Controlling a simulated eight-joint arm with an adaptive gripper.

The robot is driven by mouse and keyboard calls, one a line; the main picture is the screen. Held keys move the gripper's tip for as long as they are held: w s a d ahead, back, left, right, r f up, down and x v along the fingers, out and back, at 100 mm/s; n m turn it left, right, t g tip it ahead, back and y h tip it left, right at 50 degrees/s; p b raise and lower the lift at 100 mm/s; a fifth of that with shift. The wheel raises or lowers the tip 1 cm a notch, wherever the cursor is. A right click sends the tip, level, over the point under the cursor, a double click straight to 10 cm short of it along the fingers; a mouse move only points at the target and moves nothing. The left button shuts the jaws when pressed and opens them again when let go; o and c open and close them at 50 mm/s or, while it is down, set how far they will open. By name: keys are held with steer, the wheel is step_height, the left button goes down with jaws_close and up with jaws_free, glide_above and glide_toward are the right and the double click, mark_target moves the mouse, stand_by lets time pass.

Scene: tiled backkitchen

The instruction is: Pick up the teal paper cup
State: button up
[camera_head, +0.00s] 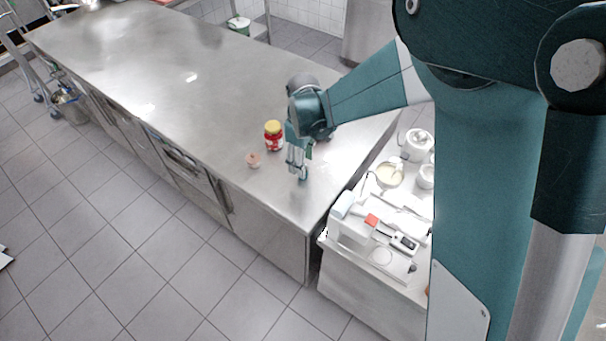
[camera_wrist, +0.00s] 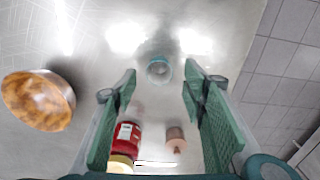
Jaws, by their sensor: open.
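The teal paper cup (camera_wrist: 158,69) stands on the steel counter, seen from above with its round rim in the wrist view. In the head view, a small teal shape at my fingertips appears to be the cup (camera_head: 303,175), partly merged with my fingers in colour. My gripper (camera_wrist: 160,82) is open and empty, pointing down at the counter. It also shows in the head view (camera_head: 299,164). The cup lies in line with the gap between my two green fingers, near or just beyond the tips. I cannot tell whether either finger touches it.
A brown bowl (camera_wrist: 38,100) is at the left in the wrist view. The counter's far left (camera_head: 130,50) is clear.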

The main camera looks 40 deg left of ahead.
stand_by(0.3)
steer(key=shift+f, duration=2.6)
steer(key=c, duration=1)
